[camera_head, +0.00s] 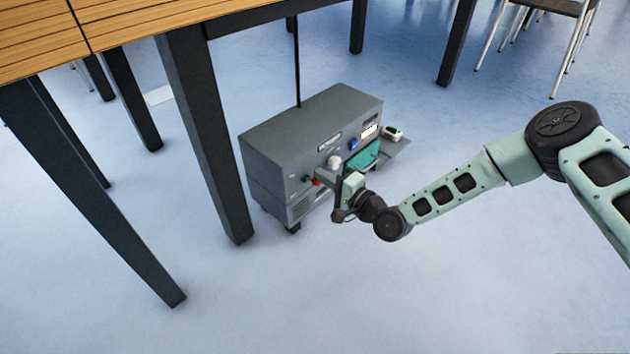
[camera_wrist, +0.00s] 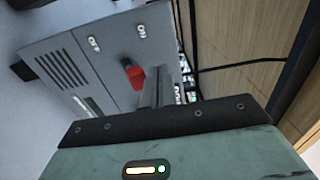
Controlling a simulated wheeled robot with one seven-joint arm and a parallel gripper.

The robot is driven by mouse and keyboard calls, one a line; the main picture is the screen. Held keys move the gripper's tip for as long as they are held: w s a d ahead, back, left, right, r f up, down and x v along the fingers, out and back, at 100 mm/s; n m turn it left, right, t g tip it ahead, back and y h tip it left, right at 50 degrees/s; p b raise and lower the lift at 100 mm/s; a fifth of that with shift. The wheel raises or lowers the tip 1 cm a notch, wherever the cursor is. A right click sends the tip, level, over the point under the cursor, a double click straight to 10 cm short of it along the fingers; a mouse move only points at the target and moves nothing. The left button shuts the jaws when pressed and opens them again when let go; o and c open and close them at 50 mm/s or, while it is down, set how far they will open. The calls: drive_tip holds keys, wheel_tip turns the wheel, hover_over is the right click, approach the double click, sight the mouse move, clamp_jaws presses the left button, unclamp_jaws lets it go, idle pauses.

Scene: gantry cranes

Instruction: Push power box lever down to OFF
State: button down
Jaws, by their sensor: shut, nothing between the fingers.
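The power box (camera_head: 290,130) is a grey cabinet on the floor. Its lever (camera_wrist: 134,75) has a red handle and a dark base and stands out from the front panel. In the wrist view the printed OFF label (camera_wrist: 95,43) is left of the lever and the ON label (camera_wrist: 141,31) is above it to the right. In the head view the red lever (camera_head: 316,183) shows small beside my gripper (camera_head: 322,177). In the wrist view my gripper (camera_wrist: 157,75) is shut and empty, its fingers just right of the red handle. I cannot tell whether they touch.
A wooden table (camera_head: 35,40) with dark legs (camera_head: 210,140) stands left of and behind the box. A small white and dark item (camera_head: 392,132) sits on the box's right side shelf. A chair (camera_head: 555,12) is at the back right. The floor in front is clear.

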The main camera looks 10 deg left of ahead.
sight(319, 184)
drive_tip(key=shift+f, duration=0.15)
wheel_tip(319, 184, down, 5)
drive_tip(key=b, duration=0.4)
drive_tip(key=shift+r, duration=0.2)
idle(0.8)
drive_tip(key=shift+r, duration=0.1)
drive_tip(key=shift+r+p, duration=0.45)
drive_tip(key=shift+r, duration=0.05)
drive_tip(key=shift+s+d, duration=0.1)
drive_tip(key=p+v, duration=0.2)
drive_tip(key=v, duration=0.4)
drive_tip(key=shift+s+d, duration=0.25)
drive_tip(key=shift+d, duration=0.1)
